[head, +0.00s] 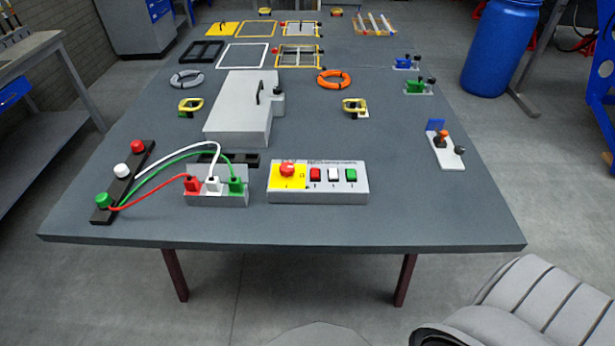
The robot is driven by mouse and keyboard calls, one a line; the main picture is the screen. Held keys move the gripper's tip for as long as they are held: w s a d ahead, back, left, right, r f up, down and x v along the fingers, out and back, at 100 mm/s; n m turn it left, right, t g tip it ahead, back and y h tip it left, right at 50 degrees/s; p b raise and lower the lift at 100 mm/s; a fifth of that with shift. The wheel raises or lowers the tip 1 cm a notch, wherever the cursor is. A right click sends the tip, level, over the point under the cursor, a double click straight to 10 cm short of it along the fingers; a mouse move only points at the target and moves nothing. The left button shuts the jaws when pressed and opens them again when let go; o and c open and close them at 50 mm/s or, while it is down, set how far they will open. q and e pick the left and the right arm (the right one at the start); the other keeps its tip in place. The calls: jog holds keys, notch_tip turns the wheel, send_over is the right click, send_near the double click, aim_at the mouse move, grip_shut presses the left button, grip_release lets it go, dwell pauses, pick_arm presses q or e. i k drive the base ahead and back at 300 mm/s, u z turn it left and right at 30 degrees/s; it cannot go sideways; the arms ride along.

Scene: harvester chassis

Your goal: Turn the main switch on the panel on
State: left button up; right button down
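The panel (318,194) is a light grey box near the front middle of the table. On its left side is a yellow plate with a round red knob (287,169), which looks like the main switch. I cannot tell from here whether it is on or off. To its right are a red switch (315,174), a white switch (333,174) and a green switch (351,174). Nothing touches the panel. Neither of my grippers is in view.
A grey socket box (217,199) with red, white and green plugs stands just left of the panel. Its cables run to a black strip (125,188). A grey box (240,110) with a black handle stands behind. The table is clear in front and to the panel's right.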

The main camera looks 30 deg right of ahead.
aim_at(287, 168)
jog(key=u, duration=1.75)
jog(key=i, duration=1.45)
jog(key=z, duration=2.8)
